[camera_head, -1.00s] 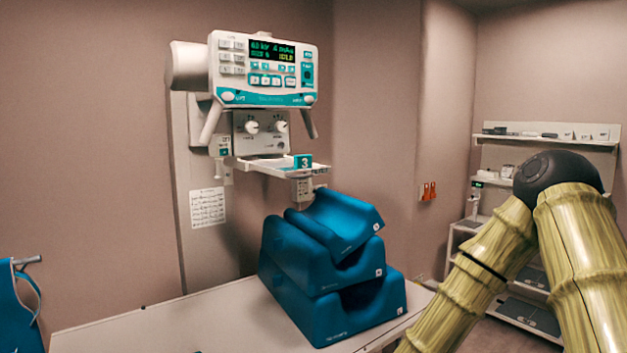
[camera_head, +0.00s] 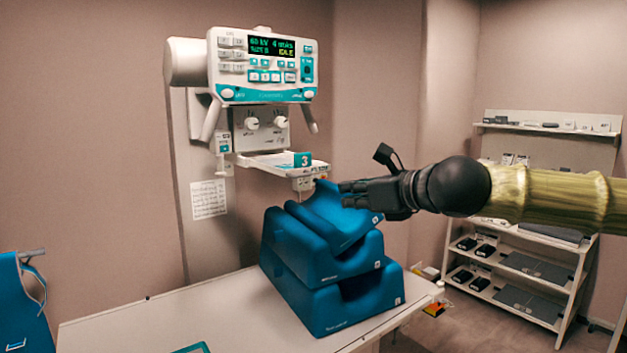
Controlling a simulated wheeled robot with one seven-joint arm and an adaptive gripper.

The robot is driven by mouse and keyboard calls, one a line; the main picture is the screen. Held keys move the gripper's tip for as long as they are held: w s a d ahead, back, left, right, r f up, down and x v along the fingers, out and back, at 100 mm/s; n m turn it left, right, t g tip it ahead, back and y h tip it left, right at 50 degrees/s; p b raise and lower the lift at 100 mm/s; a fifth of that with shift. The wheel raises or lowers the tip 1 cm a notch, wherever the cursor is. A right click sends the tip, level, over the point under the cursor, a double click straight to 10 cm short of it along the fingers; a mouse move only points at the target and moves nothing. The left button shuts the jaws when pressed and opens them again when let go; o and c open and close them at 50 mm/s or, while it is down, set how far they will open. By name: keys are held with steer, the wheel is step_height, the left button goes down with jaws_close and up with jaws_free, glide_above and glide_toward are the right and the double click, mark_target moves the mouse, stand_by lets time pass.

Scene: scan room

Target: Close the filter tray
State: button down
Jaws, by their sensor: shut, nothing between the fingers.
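The filter tray (camera_head: 268,161) is a white, flat tray that sticks out below the control head of the wall-mounted X-ray unit (camera_head: 262,68). It carries a teal tag (camera_head: 303,159) marked 3 at its front right. My gripper (camera_head: 345,194) is shut and empty. It points left, a little below and to the right of the tray's front right corner, in front of the top blue cushion. Whether its fingertips touch anything is hard to tell.
Stacked blue cushions (camera_head: 318,290) stand on the white table (camera_head: 215,310), right under the tray. A shelf rack (camera_head: 530,262) with boxes stands at the right. A blue apron (camera_head: 18,300) hangs at the left. The left of the table is mostly clear.

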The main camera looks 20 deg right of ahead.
steer(key=w+a, duration=0.4)
steer(key=w, duration=0.7)
steer(key=shift+w+a+m+t, duration=0.2)
steer(key=shift+w+m+t, duration=0.1)
steer(key=shift+w, duration=0.1)
stand_by(0.7)
steer(key=shift+w, duration=0.1)
stand_by(0.4)
